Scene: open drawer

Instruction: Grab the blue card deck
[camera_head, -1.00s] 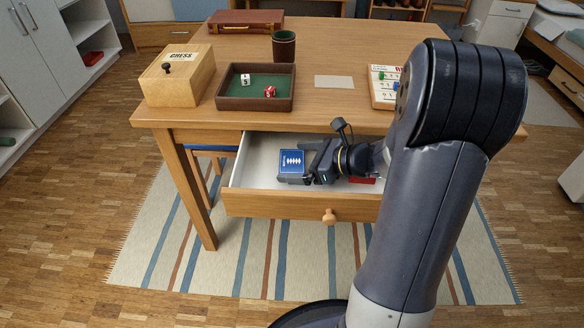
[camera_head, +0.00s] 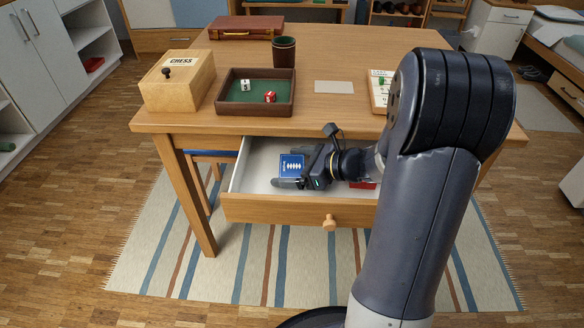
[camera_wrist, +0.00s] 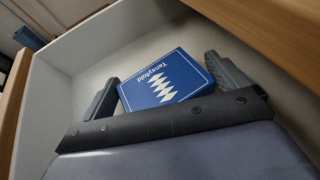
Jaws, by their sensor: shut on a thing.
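The blue card deck (camera_head: 291,163) lies in the open drawer (camera_head: 275,208), at its left side. In the wrist view the deck (camera_wrist: 163,80) shows white lettering and a row of white diamonds, and sits turned at an angle between the two fingers. My gripper (camera_head: 289,169) reaches into the drawer from the right and is shut on the deck, one finger at each side, as the wrist view (camera_wrist: 162,72) also shows. The deck appears still down at the drawer floor. The deck's near edge is hidden behind the gripper body in the wrist view.
A red item (camera_head: 362,185) lies in the drawer under my wrist, partly hidden. The desk top (camera_head: 370,50) above holds a chess box (camera_head: 180,85), a dice tray (camera_head: 255,106), a dark cup (camera_head: 284,49) and a pale card (camera_head: 334,87). The drawer walls stand close around my gripper.

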